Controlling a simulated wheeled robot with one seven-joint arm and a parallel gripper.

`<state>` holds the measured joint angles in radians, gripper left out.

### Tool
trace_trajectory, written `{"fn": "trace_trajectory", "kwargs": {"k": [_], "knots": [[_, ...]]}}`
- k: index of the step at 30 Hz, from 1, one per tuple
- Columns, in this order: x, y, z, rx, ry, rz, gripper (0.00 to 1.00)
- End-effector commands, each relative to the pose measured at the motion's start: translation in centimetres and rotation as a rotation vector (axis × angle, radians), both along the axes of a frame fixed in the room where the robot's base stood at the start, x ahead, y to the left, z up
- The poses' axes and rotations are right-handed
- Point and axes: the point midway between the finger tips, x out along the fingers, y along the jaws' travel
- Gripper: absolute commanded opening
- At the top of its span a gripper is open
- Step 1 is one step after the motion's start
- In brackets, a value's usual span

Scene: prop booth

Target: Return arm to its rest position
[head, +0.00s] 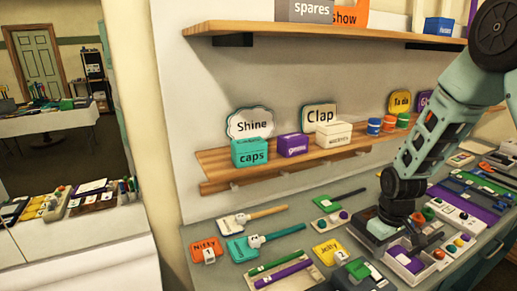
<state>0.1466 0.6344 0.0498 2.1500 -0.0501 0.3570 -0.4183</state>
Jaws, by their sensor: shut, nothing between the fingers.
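My arm comes in from the upper right in the head view and reaches down over the right part of the counter. My gripper (385,228), at the arm's dark lower end, is low over the counter among the small props. It is shut with nothing in it. Its fingertips are hard to make out against the dark items around them. Whether it touches anything there I cannot tell.
The grey counter (221,222) is crowded with tags, sticks and trays around the arm. A low wooden shelf (213,157) holds a teal "caps" box (250,153), a purple box (293,145) and a white box (333,135). An upper shelf (290,29) overhangs it. A mirror (75,110) stands left.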

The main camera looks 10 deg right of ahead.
Motion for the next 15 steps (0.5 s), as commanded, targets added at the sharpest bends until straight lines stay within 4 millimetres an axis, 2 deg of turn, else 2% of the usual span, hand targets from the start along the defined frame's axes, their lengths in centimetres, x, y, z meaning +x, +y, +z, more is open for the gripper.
{"fn": "trace_trajectory", "kwargs": {"k": [1,2,5,6,9,12,15], "knots": [[-0.3,2.4,0.7,0.011,-0.01,0.024,0.0],[-0.7,3.9,1.2,0.018,-0.013,0.037,0.0],[-3.2,9.6,3.4,0.044,-0.017,0.086,0.0],[-4.6,11.8,4.3,0.053,-0.018,0.108,0.0],[-8.9,16.4,6.0,0.066,-0.015,0.164,0.0],[-13.7,19.6,7.2,0.068,-0.009,0.219,0.0],[-18.0,21.4,7.9,0.062,-0.008,0.264,0.0]]}}
